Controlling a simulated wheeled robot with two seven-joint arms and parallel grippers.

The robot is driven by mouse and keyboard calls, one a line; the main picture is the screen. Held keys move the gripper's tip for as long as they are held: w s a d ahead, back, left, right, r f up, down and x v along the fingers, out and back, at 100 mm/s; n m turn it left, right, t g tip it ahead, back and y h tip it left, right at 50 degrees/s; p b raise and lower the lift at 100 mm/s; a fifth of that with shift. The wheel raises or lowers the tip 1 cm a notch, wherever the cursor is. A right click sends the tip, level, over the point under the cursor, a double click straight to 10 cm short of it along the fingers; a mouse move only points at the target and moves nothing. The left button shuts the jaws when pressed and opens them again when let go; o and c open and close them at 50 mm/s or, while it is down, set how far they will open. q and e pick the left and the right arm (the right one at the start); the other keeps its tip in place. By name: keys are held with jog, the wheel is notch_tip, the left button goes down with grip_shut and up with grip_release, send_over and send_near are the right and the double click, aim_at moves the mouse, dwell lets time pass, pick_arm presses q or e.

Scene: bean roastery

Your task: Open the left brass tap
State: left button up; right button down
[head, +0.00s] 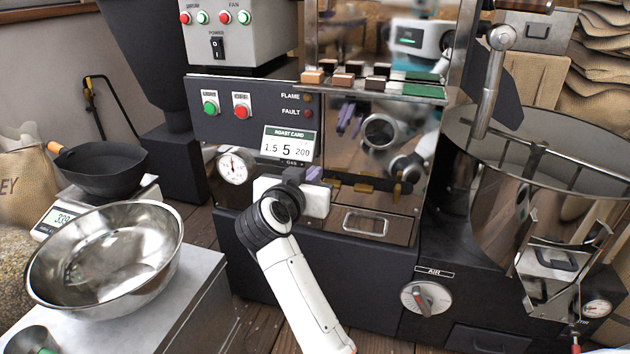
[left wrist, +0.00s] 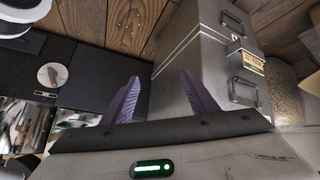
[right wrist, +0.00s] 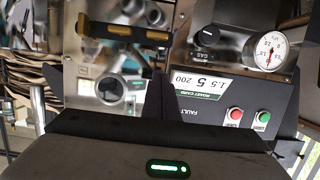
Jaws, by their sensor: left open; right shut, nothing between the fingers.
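Small brass taps sit in a row on the polished roaster front in the head view, right of my right gripper (head: 312,174). The left brass tap (head: 335,183) is nearest that gripper's fingers. The right wrist view shows the front upside down, with the left tap (right wrist: 150,34) right of another brass fitting (right wrist: 100,28). The shut right fingers (right wrist: 157,95) are empty and appear apart from the brass. I cannot tell how far the tap is turned. My left gripper (left wrist: 160,98) is open and empty in the left wrist view; the head view does not show it.
An AIR dial (head: 425,298) sits low on the front. A steel bowl (head: 105,252) stands at left. A grey cabinet (left wrist: 215,62) is beyond my left fingers.

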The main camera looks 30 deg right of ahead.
aim_at(333, 182)
pick_arm(q)
jog(key=d+r+h+b, duration=0.1)
jog(key=b, duration=0.1)
jog(key=w+d+r+t+h+b, duration=0.1)
jog(key=d+b, duration=0.1)
jog(key=b, duration=0.1)
jog(key=shift+d+r, duration=0.2)
jog(key=shift+r, duration=0.2)
pick_arm(e)
jog(key=w+d+f, duration=0.5)
jog(key=d+f, duration=0.1)
pick_arm(q)
jog(key=shift+r, duration=0.1)
pick_arm(e)
jog(key=shift+r, duration=0.1)
